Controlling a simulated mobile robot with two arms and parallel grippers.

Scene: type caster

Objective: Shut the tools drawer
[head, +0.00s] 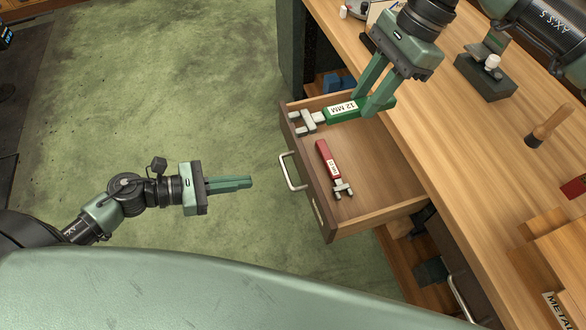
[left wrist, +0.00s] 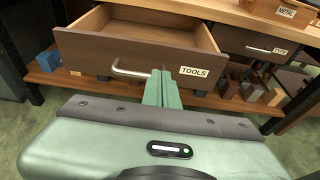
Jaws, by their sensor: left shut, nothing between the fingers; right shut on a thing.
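The tools drawer (head: 380,215) stands pulled out from the bench, and its metal handle (head: 288,172) faces left. In the left wrist view its front (left wrist: 85,48) carries a TOOLS label. A red-handled wrench (head: 325,156) lies inside. My right gripper (head: 364,105) is shut on a green wrench (head: 342,110) marked 12 MM, over the drawer's far end; whether the wrench touches the drawer I cannot tell. My left gripper (head: 250,182) is shut and empty, apart from the handle on its left side. Its fingers (left wrist: 162,75) also show in the left wrist view, pointing toward the drawer front.
The wooden bench top (head: 440,120) holds a dark block (head: 485,78) with a clamp and a wooden-handled tool (head: 548,122). Another drawer (left wrist: 255,46), labelled TYPE, is beside the tools drawer. The green floor (head: 180,90) left of the drawer is clear.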

